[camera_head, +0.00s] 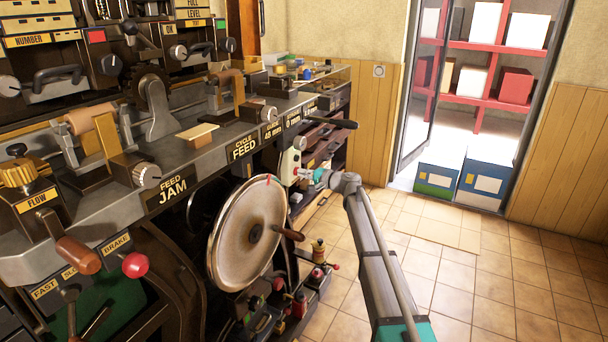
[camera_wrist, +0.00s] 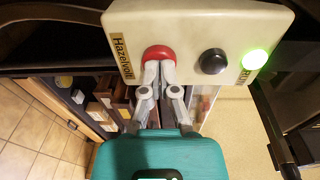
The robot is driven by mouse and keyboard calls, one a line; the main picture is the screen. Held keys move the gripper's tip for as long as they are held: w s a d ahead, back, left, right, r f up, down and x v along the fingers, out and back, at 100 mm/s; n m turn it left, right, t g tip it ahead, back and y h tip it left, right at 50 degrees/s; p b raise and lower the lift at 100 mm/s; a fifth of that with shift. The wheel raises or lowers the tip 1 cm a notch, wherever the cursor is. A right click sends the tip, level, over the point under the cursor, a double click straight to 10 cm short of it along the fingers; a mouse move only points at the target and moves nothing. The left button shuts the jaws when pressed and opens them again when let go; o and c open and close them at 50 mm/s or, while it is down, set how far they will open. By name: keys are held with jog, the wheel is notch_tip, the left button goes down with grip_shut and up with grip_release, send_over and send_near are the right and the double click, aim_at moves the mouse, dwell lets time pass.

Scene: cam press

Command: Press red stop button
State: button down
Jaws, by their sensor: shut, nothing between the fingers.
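The red stop button (camera_wrist: 159,53) is a round red cap on a cream control box (camera_wrist: 190,18), at the box's left part in the wrist view. The fingertips of my gripper (camera_wrist: 159,72) are shut together and empty, and overlap the lower part of the red cap. They look to be at or against its face; I cannot tell if it is pressed in. In the head view my gripper (camera_head: 308,175) is at the cream box (camera_head: 288,163) on the machine's far end, and the arm partly hides that area.
A black button (camera_wrist: 214,61) and a lit green button (camera_wrist: 254,59) sit right of the red one. A large handwheel (camera_head: 247,232) stands left of my arm, and a black-handled lever (camera_head: 332,122) juts out above. Tiled floor (camera_head: 480,290) is clear at right.

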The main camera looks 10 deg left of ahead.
jog(key=shift+x, duration=0.95)
jog(key=shift+a+r, duration=0.1)
jog(key=shift+r, duration=0.05)
jog(key=shift+s, duration=0.15)
jog(key=f+v, duration=0.1)
jog(key=v, duration=1.3)
jog(key=shift+d+r+p, duration=0.35)
jog(key=shift+d+p, duration=0.05)
jog(key=shift+d, duration=0.05)
jog(key=shift+s, duration=0.1)
